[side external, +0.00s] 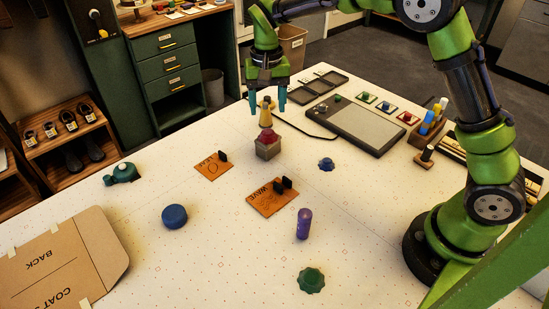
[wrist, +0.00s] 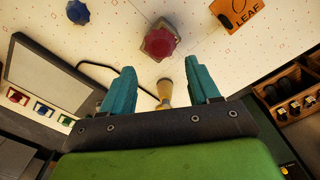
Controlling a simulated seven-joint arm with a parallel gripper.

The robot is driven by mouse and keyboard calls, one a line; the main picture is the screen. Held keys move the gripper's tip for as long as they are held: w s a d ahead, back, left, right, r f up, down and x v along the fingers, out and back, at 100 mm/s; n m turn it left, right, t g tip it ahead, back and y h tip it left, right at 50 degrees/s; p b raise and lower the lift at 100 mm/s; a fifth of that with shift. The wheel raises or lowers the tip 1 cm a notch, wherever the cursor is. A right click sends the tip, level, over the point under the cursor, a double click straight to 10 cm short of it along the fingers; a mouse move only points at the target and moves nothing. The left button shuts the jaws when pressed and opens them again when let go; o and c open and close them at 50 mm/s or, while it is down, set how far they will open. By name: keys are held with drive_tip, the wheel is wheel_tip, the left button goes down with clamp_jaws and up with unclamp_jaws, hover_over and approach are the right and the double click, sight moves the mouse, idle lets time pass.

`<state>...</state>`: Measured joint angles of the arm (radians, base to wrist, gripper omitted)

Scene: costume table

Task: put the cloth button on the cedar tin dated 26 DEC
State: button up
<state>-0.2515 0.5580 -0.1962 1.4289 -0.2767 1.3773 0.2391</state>
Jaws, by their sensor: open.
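My gripper (side external: 268,103) is open, pointing down above the table. In the wrist view its teal fingers (wrist: 161,88) stand apart with a small yellowish peg-like piece (wrist: 165,92) showing between them; that piece (side external: 266,113) also shows below the gripper in the side view. I cannot tell if it is at finger height. A red faceted piece (side external: 268,139) sits on a grey-brown block (side external: 268,152) just in front of it; the red piece also shows in the wrist view (wrist: 160,42). No date reading 26 DEC is legible, and I cannot identify the cloth button or cedar tin.
Orange cards with black clips, one marked LEAF (side external: 210,168) and another (side external: 267,201), lie nearby. A blue disc (side external: 175,216), purple cylinder (side external: 303,224), green faceted piece (side external: 311,280), small blue piece (side external: 326,164) and teal piece (side external: 121,174) stand apart. A grey pad (side external: 355,125) lies behind.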

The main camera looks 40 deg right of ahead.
drive_tip(key=s+d+r+n+t+y, duration=0.1)
drive_tip(key=s+d+r+t+y, duration=0.15)
drive_tip(key=s+r, duration=1)
drive_tip(key=s+f+n+t, duration=0.1)
drive_tip(key=s+t, duration=0.3)
drive_tip(key=s, duration=0.7)
drive_tip(key=shift+s+f+n+t, duration=0.35)
drive_tip(key=shift+f+n, duration=0.05)
drive_tip(key=shift+f, duration=0.05)
